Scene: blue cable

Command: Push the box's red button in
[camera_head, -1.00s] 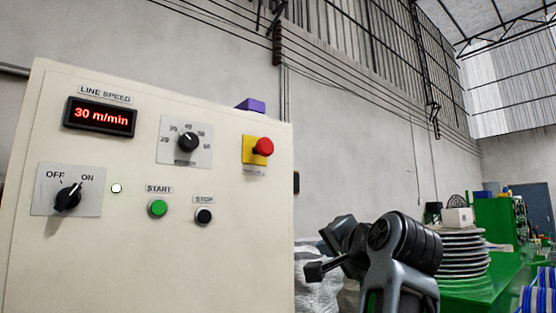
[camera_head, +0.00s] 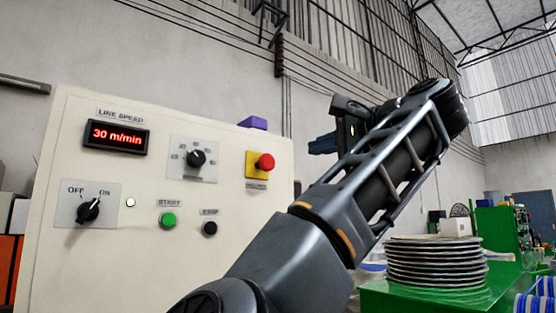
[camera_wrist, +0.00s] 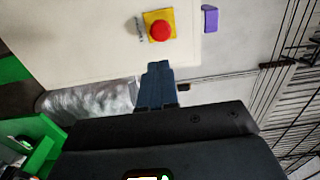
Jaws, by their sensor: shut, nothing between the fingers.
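The cream control box (camera_head: 130,265) stands at the left in the head view. Its red button (camera_head: 266,161) is a mushroom head on a yellow plate (camera_head: 252,172) near the box's upper right corner. The red button also shows near the top of the wrist view (camera_wrist: 161,31). My gripper (camera_head: 312,147) is to the right of the button and a little higher in the head view, pointing left. In the wrist view its shut, empty fingers (camera_wrist: 158,66) point up the picture towards the button, with a gap between; they do not touch it.
The box face also has a green start button (camera_head: 168,219), a black stop button (camera_head: 209,228), a speed knob (camera_head: 196,158) and an off/on switch (camera_head: 88,210). A purple block (camera_head: 253,122) sits on top. A stack of reels (camera_head: 436,262) stands on a green table (camera_head: 400,300) at right.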

